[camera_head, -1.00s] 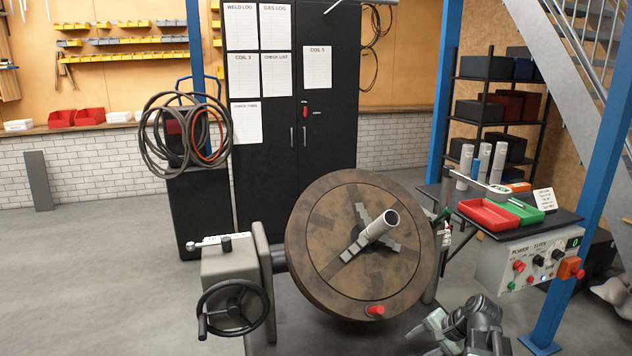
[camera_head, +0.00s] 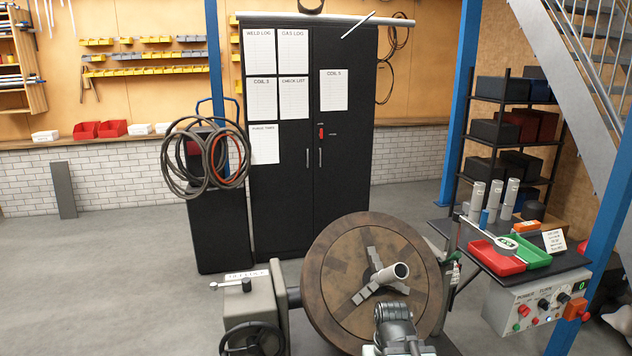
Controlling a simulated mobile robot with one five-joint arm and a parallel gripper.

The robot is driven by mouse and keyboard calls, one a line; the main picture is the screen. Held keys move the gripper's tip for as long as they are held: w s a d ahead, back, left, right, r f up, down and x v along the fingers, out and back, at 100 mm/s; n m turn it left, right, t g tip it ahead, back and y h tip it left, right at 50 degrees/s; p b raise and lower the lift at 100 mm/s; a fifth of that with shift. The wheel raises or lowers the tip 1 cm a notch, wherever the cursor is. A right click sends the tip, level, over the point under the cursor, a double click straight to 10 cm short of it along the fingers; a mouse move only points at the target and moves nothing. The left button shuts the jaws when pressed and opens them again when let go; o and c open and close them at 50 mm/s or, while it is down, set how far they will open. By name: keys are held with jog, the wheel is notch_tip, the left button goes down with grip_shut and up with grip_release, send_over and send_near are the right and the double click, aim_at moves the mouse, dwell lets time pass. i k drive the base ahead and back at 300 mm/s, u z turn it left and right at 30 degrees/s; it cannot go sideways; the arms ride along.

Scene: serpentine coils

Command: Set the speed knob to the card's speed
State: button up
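The control box (camera_head: 532,308) hangs under the front of the side table at the right. Its face has two black knobs, the left one (camera_head: 544,303) and the right one (camera_head: 561,299); their labels are too small to tell which is for speed. A small green display (camera_head: 579,287) at its upper right seems to read 0. A white card (camera_head: 553,241) stands on the table; its writing is too small to read. My gripper (camera_head: 394,340) is at the bottom edge, in front of the round turntable and well left of the box. Its fingers are not clear.
The tilted round turntable (camera_head: 335,270) fills the lower middle. Red (camera_head: 496,258) and green (camera_head: 537,257) trays lie on the side table. A blue post (camera_head: 598,220) stands just right.

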aim_at(562, 298)
jog(key=z, duration=1.35)
jog(key=k, duration=1.3)
jog(key=z, duration=0.5)
jog(key=i, duration=1.3)
jog(key=z, duration=0.5)
jog(key=i, duration=1.4)
jog(key=u, duration=1.2)
jog(key=i, duration=0.8)
jog(key=u, duration=0.65)
